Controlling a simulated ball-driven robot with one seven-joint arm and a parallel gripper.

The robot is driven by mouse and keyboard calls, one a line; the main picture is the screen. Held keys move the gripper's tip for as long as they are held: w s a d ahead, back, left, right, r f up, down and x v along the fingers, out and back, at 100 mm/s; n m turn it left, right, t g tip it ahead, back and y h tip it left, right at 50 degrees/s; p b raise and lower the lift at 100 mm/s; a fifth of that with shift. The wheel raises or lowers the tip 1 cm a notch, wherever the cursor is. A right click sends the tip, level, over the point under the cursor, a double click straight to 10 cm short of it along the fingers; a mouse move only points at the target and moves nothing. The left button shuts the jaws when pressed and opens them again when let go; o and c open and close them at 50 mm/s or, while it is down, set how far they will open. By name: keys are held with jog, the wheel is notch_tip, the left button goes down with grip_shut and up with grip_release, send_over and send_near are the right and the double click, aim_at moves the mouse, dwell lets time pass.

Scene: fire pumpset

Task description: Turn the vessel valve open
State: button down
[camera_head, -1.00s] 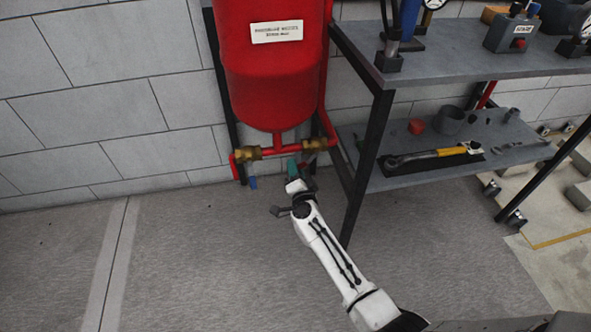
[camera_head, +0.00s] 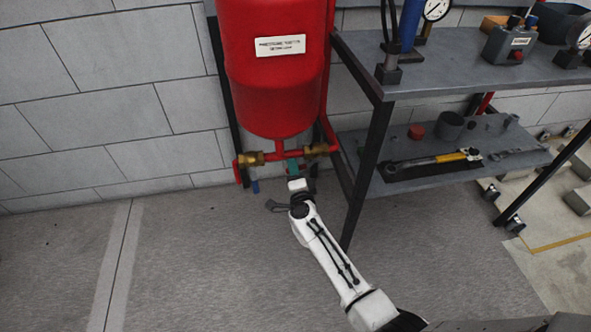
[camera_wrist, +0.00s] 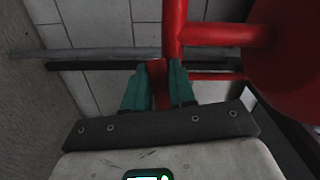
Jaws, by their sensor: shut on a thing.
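A red pressure vessel (camera_head: 275,90) stands against the wall with red pipework beneath it. A brass valve (camera_head: 250,159) sits on the left branch, with a blue lever (camera_head: 255,186) hanging down below it. Another brass valve (camera_head: 316,150) sits on the right branch, close to my gripper (camera_head: 292,168). In the wrist view, the teal fingers of my gripper (camera_wrist: 158,90) are shut on a red lever-like piece (camera_wrist: 157,72) below the red pipe (camera_wrist: 173,30). In the head view my gripper hides the held piece, so which valve it joins is hard to tell.
A grey shelf unit (camera_head: 450,75) stands just right of the vessel, its front leg (camera_head: 366,170) near my arm. Its lower shelf holds a yellow-handled wrench (camera_head: 437,159). The floor (camera_head: 190,260) to the left is clear.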

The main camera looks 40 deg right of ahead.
jog(key=shift+r+m+p, duration=0.5)
jog(key=shift+r+m, duration=0.2)
jog(key=shift+m, duration=0.4)
jog(key=c, duration=1)
grip_release()
jog(key=shift+r, duration=0.1)
jog(key=shift+a, duration=0.1)
jog(key=p+v, duration=0.3)
jog(key=v, duration=0.7)
jog(key=shift+s+a, duration=0.25)
jog(key=shift+s, duration=0.05)
